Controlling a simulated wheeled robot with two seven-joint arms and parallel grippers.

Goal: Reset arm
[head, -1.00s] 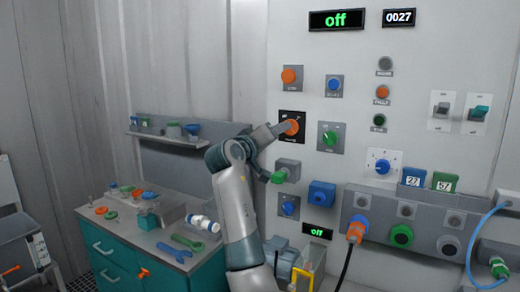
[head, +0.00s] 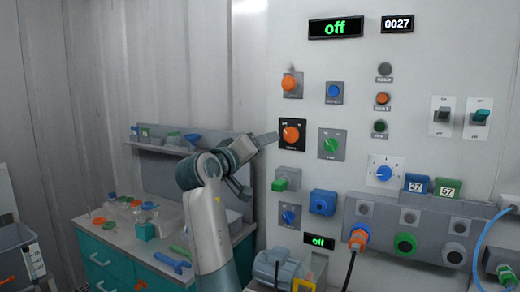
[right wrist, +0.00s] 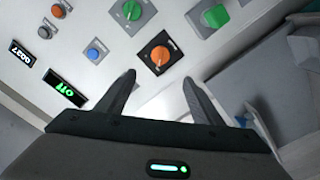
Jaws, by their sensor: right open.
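My right gripper (head: 267,138) is open and empty in the head view, to the left of the orange rotary knob (head: 291,133) on its black plate. The fingers are apart from the knob. In the right wrist view, the two fingers of the gripper (right wrist: 160,78) are spread with nothing between them. The orange knob (right wrist: 158,55) shows beyond the fingertips, clear of them. My left gripper is not in view.
The wall panel carries a green knob (head: 331,145), a green block button (head: 287,179), a blue dial (head: 383,173) and a display reading "off" (head: 335,25). A teal cabinet (head: 110,262) with loose parts and wrenches stands at left. A cable (head: 349,268) hangs below an orange-ringed connector.

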